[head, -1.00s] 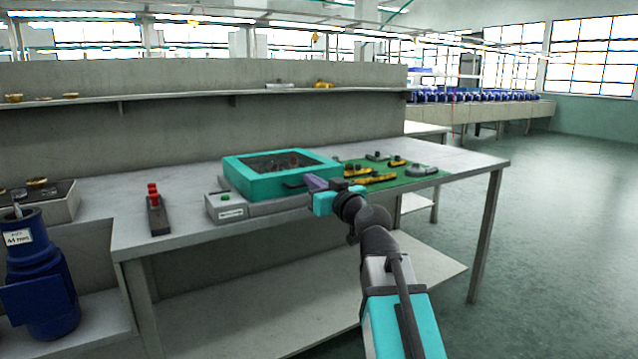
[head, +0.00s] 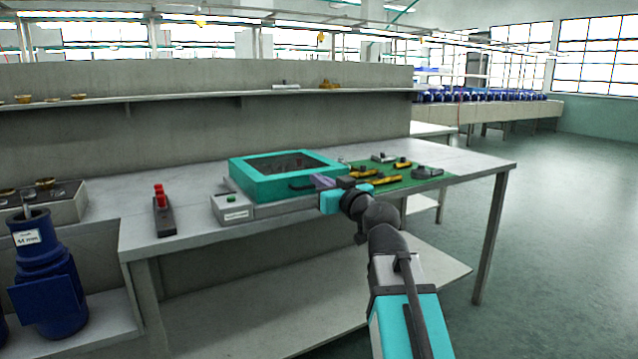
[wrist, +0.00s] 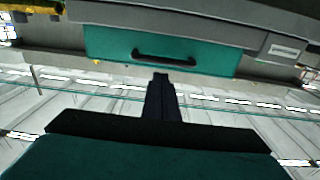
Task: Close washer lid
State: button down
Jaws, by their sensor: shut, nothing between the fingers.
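The washer is a low grey box (head: 270,209) on the bench, with a teal-framed lid (head: 262,187) and a dark see-through window. The lid lies flat over the box in the head view. In the wrist view the teal front of the lid (wrist: 110,45) carries a dark handle (wrist: 165,57). My gripper (head: 318,182) is at the washer's right front corner in the head view, close to the handle. In the wrist view my gripper (wrist: 161,78) is shut and empty, pointing at the handle with a small apparent gap. Contact cannot be told.
A green mat (head: 418,178) with yellow and grey tools lies right of the washer. A blue pump (head: 45,275) stands at far left.

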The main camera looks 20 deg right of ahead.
jog(key=f+b+v, duration=0.2)
jog(key=b+v, duration=0.6)
jog(key=v, duration=0.1)
jog(key=shift+b, duration=0.35)
dwell(0.8)
jog(key=shift+d+r, duration=0.1)
dwell(0.4)
